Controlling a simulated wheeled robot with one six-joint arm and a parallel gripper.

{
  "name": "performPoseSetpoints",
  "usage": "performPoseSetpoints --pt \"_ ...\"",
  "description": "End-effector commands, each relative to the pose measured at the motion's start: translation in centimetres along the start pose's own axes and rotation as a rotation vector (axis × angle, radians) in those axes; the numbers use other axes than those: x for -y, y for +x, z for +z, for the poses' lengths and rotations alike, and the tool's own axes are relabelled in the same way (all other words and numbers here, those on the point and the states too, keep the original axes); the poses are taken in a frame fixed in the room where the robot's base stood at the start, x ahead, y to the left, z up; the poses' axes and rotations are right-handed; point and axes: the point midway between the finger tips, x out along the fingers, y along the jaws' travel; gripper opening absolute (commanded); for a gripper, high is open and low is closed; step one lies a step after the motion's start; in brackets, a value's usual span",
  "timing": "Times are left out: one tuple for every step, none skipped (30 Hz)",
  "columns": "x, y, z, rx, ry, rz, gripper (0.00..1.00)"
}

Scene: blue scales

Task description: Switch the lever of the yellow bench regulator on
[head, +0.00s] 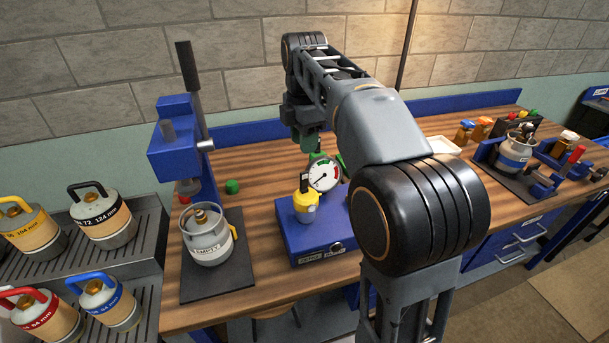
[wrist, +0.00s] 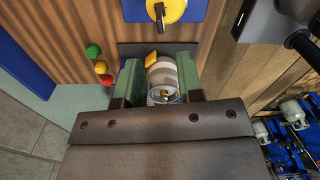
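The yellow bench regulator (head: 306,207) stands on a blue box (head: 304,244) in the middle of the bench. Its dark lever (head: 304,182) shows at its top in the head view. In the wrist view the yellow top (wrist: 173,7) and dark lever (wrist: 159,14) are at the top edge, partly cut off. My gripper (head: 310,150) is behind and above the regulator, near the round gauge (head: 324,174), and apart from the lever. In the wrist view its green fingers (wrist: 161,80) are open. A canister (wrist: 163,72) shows between them; I see no grip on it.
A canister marked EMPTY (head: 207,236) sits on a dark mat (head: 222,284) left of the regulator. A blue press (head: 180,150) stands behind it. Several canisters fill a rack (head: 146,265) at left. Another workstation (head: 520,160) is at right.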

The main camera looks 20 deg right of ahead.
Motion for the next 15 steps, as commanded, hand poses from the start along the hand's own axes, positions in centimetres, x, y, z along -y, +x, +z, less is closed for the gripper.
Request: performPoseSetpoints --pt "0.1 1.3 0.0 -0.001 0.001 -0.003 0.34" --pt "0.1 1.9 0.0 -0.001 0.001 -0.003 0.34" --pt "0.1 2.6 0.0 -0.001 0.001 -0.003 0.34" --pt "0.1 3.2 0.0 -0.001 0.002 -0.004 0.34" --pt "0.1 3.8 0.0 0.000 0.002 -0.002 0.34" --pt "0.1 4.5 0.0 -0.001 0.002 -0.003 0.34" --pt "0.1 5.1 0.0 -0.001 0.002 -0.003 0.34" --pt "0.1 5.6 0.0 0.000 0.002 -0.002 0.34" --pt "0.1 6.2 0.0 0.000 0.003 -0.002 0.34" --pt "0.1 6.6 0.0 0.000 0.003 -0.002 0.34" --pt "0.1 7.1 0.0 0.000 0.003 -0.001 0.34" --pt "0.1 7.6 0.0 0.000 0.003 -0.002 0.34" --pt "0.1 7.9 0.0 0.000 0.003 -0.001 0.34" --pt "0.1 8.2 0.0 0.000 0.003 -0.001 0.34" --pt "0.1 8.7 0.0 0.000 0.003 -0.001 0.34"
